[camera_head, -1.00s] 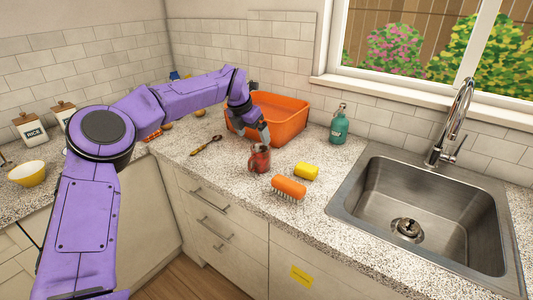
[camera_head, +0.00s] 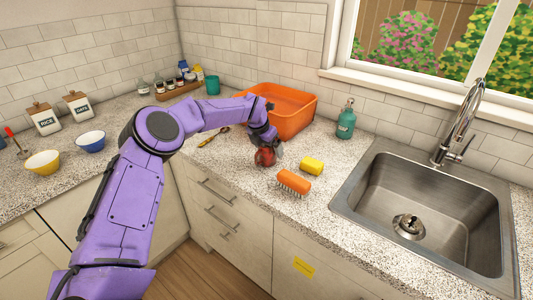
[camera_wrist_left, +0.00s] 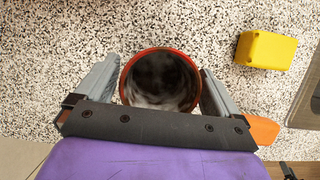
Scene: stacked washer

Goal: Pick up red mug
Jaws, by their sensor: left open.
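The red mug (camera_head: 264,158) stands upright on the speckled counter, left of the orange scrub brush. In the left wrist view the red mug (camera_wrist_left: 160,80) shows from above, with its round red rim and dark inside. My left gripper (camera_head: 268,147) is at the mug, its jaws open. In the left wrist view my left gripper (camera_wrist_left: 159,82) has one grey finger on each side of the mug, close to its wall; I cannot tell whether they touch it. The mug's handle is not visible there. My right gripper is not in view.
A yellow sponge (camera_head: 312,165) and the orange brush (camera_head: 294,183) lie right of the mug. An orange tub (camera_head: 299,116) stands behind it, a green soap bottle (camera_head: 346,122) farther right. The sink (camera_head: 425,215) is at right. A wooden spoon (camera_head: 212,138) lies left.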

